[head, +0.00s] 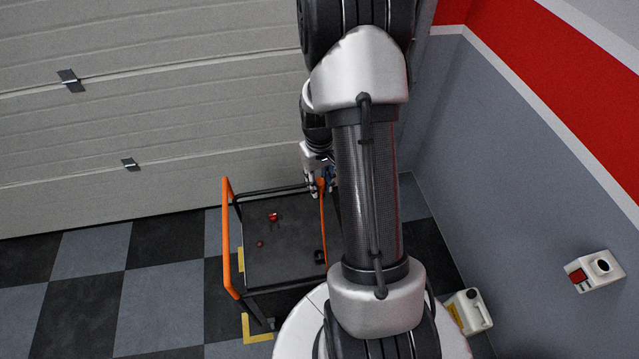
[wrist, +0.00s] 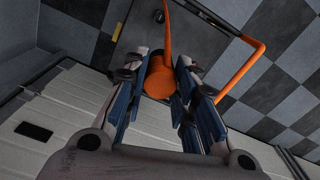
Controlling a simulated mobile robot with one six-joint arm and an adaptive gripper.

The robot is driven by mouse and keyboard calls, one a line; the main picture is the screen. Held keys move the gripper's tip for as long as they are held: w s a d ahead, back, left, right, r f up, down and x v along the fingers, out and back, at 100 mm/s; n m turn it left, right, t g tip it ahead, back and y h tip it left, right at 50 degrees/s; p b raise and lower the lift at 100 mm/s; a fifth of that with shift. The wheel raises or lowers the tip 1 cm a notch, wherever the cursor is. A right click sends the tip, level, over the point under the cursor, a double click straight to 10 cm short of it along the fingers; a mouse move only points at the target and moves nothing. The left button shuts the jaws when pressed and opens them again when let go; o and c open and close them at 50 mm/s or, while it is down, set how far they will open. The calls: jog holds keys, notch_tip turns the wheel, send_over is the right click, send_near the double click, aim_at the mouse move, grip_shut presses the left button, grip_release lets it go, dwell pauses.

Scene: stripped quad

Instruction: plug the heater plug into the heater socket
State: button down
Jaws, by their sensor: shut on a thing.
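The orange heater plug (wrist: 161,82) is between the two fingers of my gripper (wrist: 163,64) in the wrist view, and both fingers are shut on it. Its orange cable runs up and away from it in that view. In the head view my gripper (head: 317,187) is above the far right part of the cart, partly hidden by my arm, and the orange cable (head: 322,220) hangs down towards the cart top. A white wall box with a dark round opening and a red part, seemingly the heater socket (head: 602,266), is on the grey wall at right, well apart from the plug.
The black cart (head: 285,240) with an orange handle (head: 227,235) carries a red item (head: 273,216), a small red item (head: 260,244) and a black item (head: 319,257). A white jug (head: 474,312) stands by the right wall. A panelled door closes the back. Checkered floor at left is clear.

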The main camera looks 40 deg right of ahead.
jog(key=shift+r, duration=0.1)
jog(key=s+d+b, duration=0.1)
jog(key=s+d, duration=0.6)
jog(key=s, duration=0.4)
jog(key=shift+s+d, duration=0.35)
jog(key=shift+s, duration=0.05)
dwell(0.3)
jog(key=s+d, duration=0.7)
jog(key=s, duration=0.4)
jog(key=shift+s+d, duration=0.3)
jog(key=shift+d, duration=0.05)
jog(key=s+d, duration=0.7)
jog(key=s, duration=0.4)
jog(key=shift+s+d+b, duration=0.3)
jog(key=shift+s+d, duration=0.05)
jog(key=shift+s, duration=0.05)
jog(key=s+d, duration=0.7)
jog(key=s, duration=0.4)
jog(key=shift+s+d, duration=0.3)
dwell(0.3)
